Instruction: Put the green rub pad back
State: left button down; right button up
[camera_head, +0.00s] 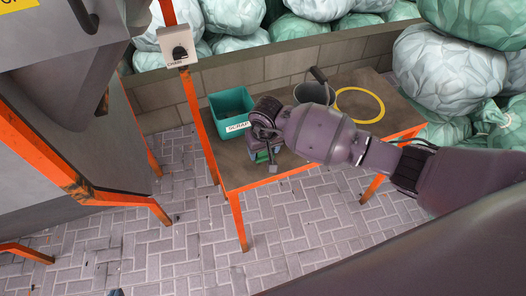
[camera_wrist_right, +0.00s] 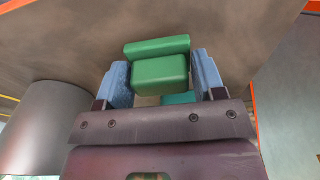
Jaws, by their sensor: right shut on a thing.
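My right gripper (camera_head: 262,158) comes in from the right over the front left part of the orange-legged table. It is shut on the green rub pad (camera_wrist_right: 160,73), which sits between its two blue fingers in the right wrist view. A bit of the green pad (camera_head: 263,156) shows below the gripper in the head view; the rest is hidden. A teal open bin (camera_head: 231,104) with a small white label stands on the table just behind and left of the gripper. A small bluish tip at the bottom left edge may be my left gripper (camera_head: 115,292); its jaws cannot be made out.
A dark bucket (camera_head: 314,94) and a yellow ring (camera_head: 360,105) are at the back of the table (camera_head: 250,182). A control box (camera_head: 184,46) is on an orange post at the left. Bales of wrapped plastic (camera_head: 450,75) lie behind a low wall. The paved floor in front is clear.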

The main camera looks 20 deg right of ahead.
jog(key=shift+f, duration=0.85)
jog(key=shift+r, duration=0.1)
jog(key=shift+f, duration=0.2)
jog(key=o, duration=0.8)
jog(key=shift+o, duration=0.2)
jog(key=shift+r, duration=0.1)
